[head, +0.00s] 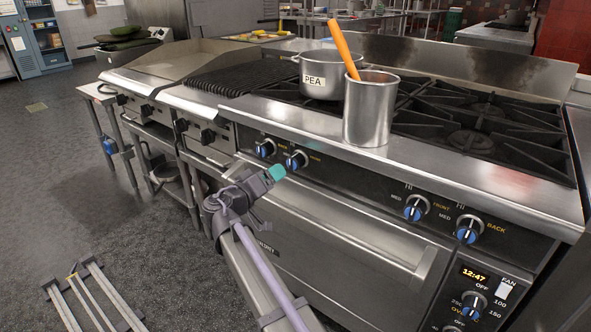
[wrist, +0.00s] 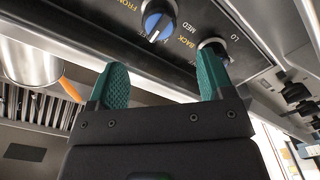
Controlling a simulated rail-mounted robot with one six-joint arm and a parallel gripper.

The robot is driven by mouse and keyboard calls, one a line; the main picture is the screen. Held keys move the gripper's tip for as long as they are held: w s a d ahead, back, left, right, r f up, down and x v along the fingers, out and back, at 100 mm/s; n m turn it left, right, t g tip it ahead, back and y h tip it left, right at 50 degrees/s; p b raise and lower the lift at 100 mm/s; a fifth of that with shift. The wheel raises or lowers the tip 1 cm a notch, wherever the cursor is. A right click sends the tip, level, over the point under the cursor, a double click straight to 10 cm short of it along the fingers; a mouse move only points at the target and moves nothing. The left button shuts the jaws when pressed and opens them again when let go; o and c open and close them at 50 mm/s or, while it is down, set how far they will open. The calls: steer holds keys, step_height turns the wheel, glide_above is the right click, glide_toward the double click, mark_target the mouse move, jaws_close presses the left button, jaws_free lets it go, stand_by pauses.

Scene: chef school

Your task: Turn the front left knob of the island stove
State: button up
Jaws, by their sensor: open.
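The stove's front left knob (head: 297,160) is blue and silver, the right one of the left pair on the dark control panel. In the wrist view this knob (wrist: 157,20), with a "FRO…" label beside it, lies above and between the fingertips. My gripper (head: 276,173) is just below and left of it in the head view. In the wrist view my gripper (wrist: 162,68) has its teal fingers apart and empty. The left pair's other knob (head: 265,148) also shows in the wrist view (wrist: 212,50), partly hidden behind the right finger.
Two more burner knobs (head: 416,207) (head: 469,228) sit to the right. The oven handle (head: 330,228) runs below the panel. A steel pot (head: 370,110) with an orange utensil (head: 345,50) stands near the front edge, beside a pot labelled PEA (head: 318,80). Floor is open at left.

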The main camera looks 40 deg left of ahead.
mark_target(290, 166)
steer(key=w, duration=1.1)
steer(key=shift+d, duration=0.1)
steer(key=shift+c, duration=0.2)
steer(key=shift+f, duration=0.1)
steer(key=c, duration=0.9)
